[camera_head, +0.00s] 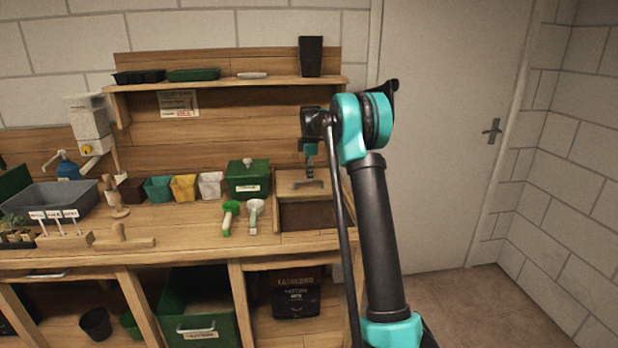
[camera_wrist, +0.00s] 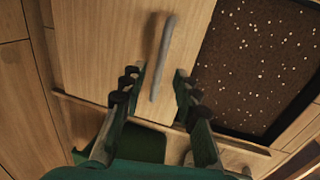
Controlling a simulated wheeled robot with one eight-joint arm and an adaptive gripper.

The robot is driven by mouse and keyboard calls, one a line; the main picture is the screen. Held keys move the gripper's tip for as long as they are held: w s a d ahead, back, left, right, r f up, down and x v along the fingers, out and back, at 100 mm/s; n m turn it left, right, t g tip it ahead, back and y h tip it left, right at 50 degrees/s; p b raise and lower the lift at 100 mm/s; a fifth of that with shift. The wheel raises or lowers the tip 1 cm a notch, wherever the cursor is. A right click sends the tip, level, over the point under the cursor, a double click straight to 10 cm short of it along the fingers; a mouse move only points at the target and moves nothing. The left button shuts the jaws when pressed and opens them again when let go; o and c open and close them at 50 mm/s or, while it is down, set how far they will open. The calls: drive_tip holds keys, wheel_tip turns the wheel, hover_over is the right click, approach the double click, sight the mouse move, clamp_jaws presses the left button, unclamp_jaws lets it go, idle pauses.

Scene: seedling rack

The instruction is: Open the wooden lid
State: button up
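The wooden lid (camera_head: 287,189) is a flat, pale board over the rear part of the bin at the bench's right end. It also fills the upper middle of the wrist view (camera_wrist: 95,45). A grey bar handle (camera_wrist: 163,55) is on the lid. Dark, white-specked soil (camera_wrist: 262,62) shows uncovered beside the lid, and in the front part of the bin in the head view (camera_head: 305,217). My gripper (camera_head: 310,163) is above the lid, pointing down. In the wrist view its fingers (camera_wrist: 159,80) are spread, one on each side of the handle's lower end; contact cannot be told.
A green lidded box (camera_head: 247,180) stands just left of the bin. A green-handled tool (camera_head: 230,216) and a white-handled tool (camera_head: 254,215) lie in front of it. A shelf (camera_head: 225,84) with trays and a black pot (camera_head: 311,56) is above. A door is at right.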

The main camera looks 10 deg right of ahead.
wheel_tip(320, 180, up, 10)
drive_tip(key=s, duration=0.2)
drive_tip(key=shift+f, duration=0.15)
drive_tip(key=shift+s, duration=0.1)
drive_tip(key=s+d+f+m, duration=0.1)
drive_tip(key=s+f+m, duration=0.5)
drive_tip(key=s, duration=1)
drive_tip(key=s+d+f+m+t, duration=0.1)
drive_tip(key=s+f+m, duration=0.5)
drive_tip(key=s, duration=1.1)
drive_tip(key=s+d+f+m+t, duration=0.1)
drive_tip(key=s+f+m, duration=0.5)
drive_tip(key=s, duration=1.1)
wheel_tip(320, 180, down, 4)
drive_tip(key=shift+s+d+r, duration=0.25)
drive_tip(key=shift+d, duration=0.3)
